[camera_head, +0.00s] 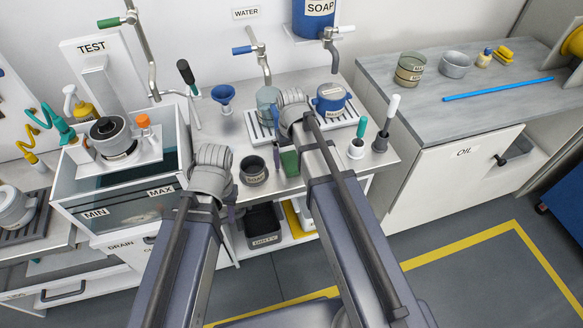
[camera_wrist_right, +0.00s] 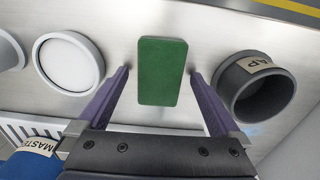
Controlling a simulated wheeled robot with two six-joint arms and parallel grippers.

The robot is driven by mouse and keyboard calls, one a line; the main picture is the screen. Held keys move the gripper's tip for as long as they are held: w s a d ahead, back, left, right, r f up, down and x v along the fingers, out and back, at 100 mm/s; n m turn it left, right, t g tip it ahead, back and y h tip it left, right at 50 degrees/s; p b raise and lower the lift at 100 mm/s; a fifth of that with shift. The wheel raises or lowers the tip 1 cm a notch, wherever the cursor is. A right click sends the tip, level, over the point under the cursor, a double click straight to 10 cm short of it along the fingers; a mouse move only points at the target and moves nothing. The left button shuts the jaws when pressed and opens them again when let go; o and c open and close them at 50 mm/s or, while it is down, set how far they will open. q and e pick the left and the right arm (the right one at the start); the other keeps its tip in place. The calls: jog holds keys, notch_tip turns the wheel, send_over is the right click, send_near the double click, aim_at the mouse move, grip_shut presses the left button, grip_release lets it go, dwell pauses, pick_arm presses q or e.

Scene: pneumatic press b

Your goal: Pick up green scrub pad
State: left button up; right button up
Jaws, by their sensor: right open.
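The green scrub pad (camera_wrist_right: 162,71) lies flat on the light metal bench top in the right wrist view. It shows partly behind my right gripper in the head view (camera_head: 290,163). My right gripper (camera_wrist_right: 159,76) is open, with one purple finger on each side of the pad and a visible gap on both sides. Nothing is held between its fingers. My left gripper (camera_head: 231,212) is near the bench's front edge, left of the pad. Its fingers are mostly hidden by its wrist, so its opening does not show.
A dark grey cup (camera_wrist_right: 256,86) stands close to the right finger in the wrist view. A white round container (camera_wrist_right: 70,62) is on the other side. A blue labelled pot (camera_head: 330,98) stands on a slatted tray behind. A water-filled tank (camera_head: 120,205) is at the left.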

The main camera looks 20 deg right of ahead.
jog(key=shift+r, duration=0.1)
jog(key=c, duration=1.4)
